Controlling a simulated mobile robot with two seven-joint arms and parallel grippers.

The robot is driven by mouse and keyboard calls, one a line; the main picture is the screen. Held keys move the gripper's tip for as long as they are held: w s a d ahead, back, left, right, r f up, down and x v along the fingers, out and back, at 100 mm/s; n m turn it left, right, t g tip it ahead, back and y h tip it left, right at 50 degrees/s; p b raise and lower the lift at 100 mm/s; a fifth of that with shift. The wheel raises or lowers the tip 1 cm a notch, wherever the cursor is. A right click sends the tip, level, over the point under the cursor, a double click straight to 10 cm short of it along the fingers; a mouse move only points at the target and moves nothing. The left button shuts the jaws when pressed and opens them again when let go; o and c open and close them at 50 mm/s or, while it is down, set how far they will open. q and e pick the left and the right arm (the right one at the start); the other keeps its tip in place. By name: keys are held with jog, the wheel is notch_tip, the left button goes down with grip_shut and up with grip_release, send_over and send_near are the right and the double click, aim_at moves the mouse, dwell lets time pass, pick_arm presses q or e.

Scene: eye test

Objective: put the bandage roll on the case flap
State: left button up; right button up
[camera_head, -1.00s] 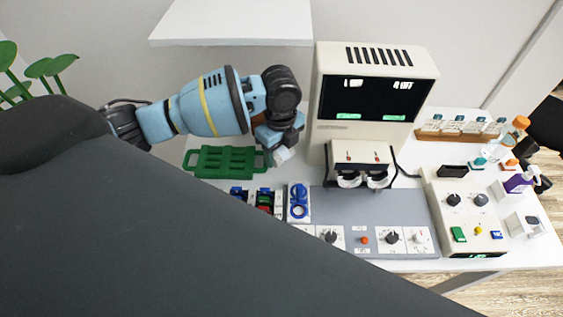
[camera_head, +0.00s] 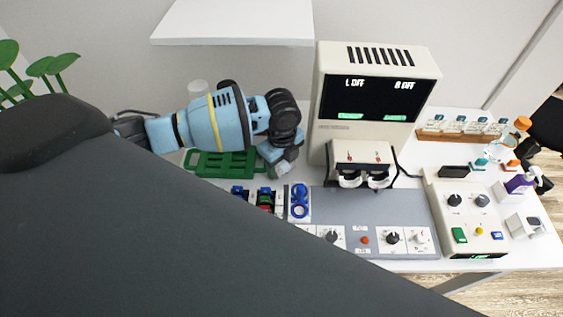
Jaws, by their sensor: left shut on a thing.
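My left gripper (camera_head: 279,161) points down, just right of the flat green slotted piece (camera_head: 226,163) on the table. I cannot tell whether this green piece is the case flap; the arm and my dark foreground part cover some of it. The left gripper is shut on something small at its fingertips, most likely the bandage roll. The roll is hidden or too small to make out clearly now. I cannot tell whether it touches the table. My right gripper is not in view.
A tall beige machine (camera_head: 330,105) with a screen stands right of the left gripper. A grey panel with dials (camera_head: 393,213) and a blue-ringed device (camera_head: 299,203) lie in front. A beige control box (camera_head: 467,222) stands right.

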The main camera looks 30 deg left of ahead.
pick_arm(q)
jog(key=shift+f, duration=0.2)
jog(key=o, duration=1)
jog(key=shift+f, duration=0.1)
jog(key=r, duration=0.8)
jog(key=shift+s, duration=0.35)
jog(key=shift+c, duration=0.4)
